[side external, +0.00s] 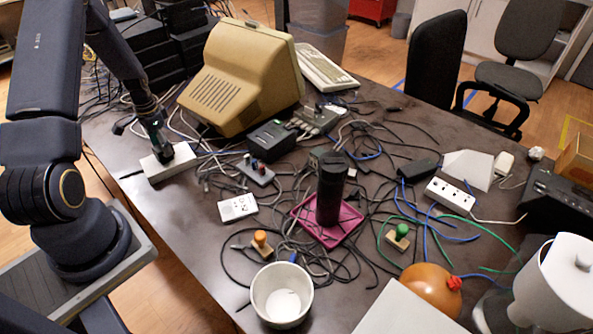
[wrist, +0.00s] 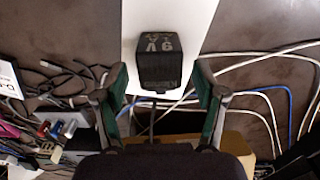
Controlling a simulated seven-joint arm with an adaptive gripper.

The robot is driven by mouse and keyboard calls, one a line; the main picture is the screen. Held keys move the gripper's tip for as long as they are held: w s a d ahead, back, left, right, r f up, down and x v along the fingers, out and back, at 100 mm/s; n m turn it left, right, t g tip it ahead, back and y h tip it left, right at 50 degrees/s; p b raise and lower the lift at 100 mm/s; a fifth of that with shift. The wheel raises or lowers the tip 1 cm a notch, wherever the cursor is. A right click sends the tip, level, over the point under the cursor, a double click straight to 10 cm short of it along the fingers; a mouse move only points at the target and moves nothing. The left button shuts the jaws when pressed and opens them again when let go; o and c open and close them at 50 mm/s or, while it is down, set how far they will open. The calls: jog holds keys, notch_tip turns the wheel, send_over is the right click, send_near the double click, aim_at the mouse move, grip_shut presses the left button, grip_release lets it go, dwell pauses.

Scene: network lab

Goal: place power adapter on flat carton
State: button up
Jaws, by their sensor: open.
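The power adapter (wrist: 158,62) is a small black block with "9V 1A" lettering. In the wrist view it is over the white flat carton (wrist: 180,14), close to its near end. The carton lies at the table's left edge in the side view (side external: 182,167). My gripper (wrist: 160,78) is open, with one green-padded finger on each side of the adapter and a visible gap to both. In the side view my gripper (side external: 160,146) is low over the carton and mostly hides the adapter. The adapter appears to rest on the carton; its underside is hidden.
A beige monitor (side external: 243,77) stands just right of my gripper. Cables surround the carton. A white socket plate (side external: 238,207), a black cylinder (side external: 330,190) on a pink tray (side external: 350,222) and a white cup (side external: 281,297) are farther right. Bare table shows in front of the carton.

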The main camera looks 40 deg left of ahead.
notch_tip(320, 180, up, 11)
jog(key=w+d+r+t+y, duration=0.15)
jog(key=w+d+r, duration=0.25)
jog(key=d+r, duration=0.9)
jog(key=s+d+r+t, duration=0.1)
jog(key=s+d+r, duration=0.1)
jog(key=d, duration=0.5)
jog(key=s+d+r+t+h, duration=0.1)
jog(key=s+d+r, duration=0.2)
jog(key=s+d, duration=0.2)
jog(key=s+d+r+t, duration=0.2)
jog(key=s+d+r, duration=0.1)
jog(key=d, duration=0.6)
jog(key=shift+s+r, duration=0.2)
jog(key=shift+s, duration=0.25)
